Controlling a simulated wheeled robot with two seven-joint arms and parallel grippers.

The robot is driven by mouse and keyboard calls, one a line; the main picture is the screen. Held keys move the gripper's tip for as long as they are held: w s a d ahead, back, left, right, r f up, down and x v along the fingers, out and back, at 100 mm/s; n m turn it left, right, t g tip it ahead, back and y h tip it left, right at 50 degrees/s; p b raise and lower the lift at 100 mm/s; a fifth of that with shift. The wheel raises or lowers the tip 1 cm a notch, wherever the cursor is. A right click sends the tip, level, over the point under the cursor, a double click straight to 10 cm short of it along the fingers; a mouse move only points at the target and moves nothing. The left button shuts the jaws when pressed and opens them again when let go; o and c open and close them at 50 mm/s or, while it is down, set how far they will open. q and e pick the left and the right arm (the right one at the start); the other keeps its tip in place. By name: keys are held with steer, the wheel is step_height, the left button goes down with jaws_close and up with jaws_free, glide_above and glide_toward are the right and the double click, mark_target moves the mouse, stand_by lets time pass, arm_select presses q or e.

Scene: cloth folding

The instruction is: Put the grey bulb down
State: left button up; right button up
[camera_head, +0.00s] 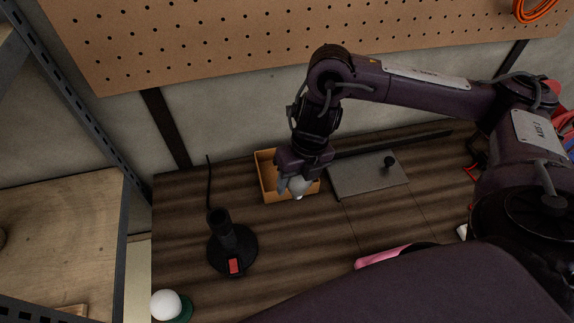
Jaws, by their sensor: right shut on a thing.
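My right gripper (295,184) points down over the front part of an orange-brown open box (266,177) on the dark wooden table. It is shut on the grey bulb (298,187), a pale grey rounded piece that shows at the fingertips. The fingers hide part of the bulb. I cannot tell whether the bulb touches the box. My left gripper is not in view.
A black lamp base (232,247) with a red switch stands left of the box. A white bulb (166,305) sits at the front left. A grey plate (366,176) with a black knob lies right of the box. A pink item (380,257) lies near the front. The pegboard (270,35) is behind.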

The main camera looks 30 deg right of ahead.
steer(key=w+d+p, duration=0.2)
steer(key=w, duration=0.6)
steer(key=f, duration=0.2)
steer(key=f+p, duration=0.1)
steer(key=f, duration=0.1)
steer(key=f+p, duration=0.1)
steer(key=f, duration=0.1)
steer(key=shift+s+f, duration=0.1)
steer(key=shift+s, duration=0.3)
steer(key=shift+w+f+p, duration=0.1)
steer(key=shift+w+p, duration=0.15)
steer(key=shift+p, duration=0.15)
steer(key=shift+f, duration=0.25)
steer(key=shift+f, duration=0.1)
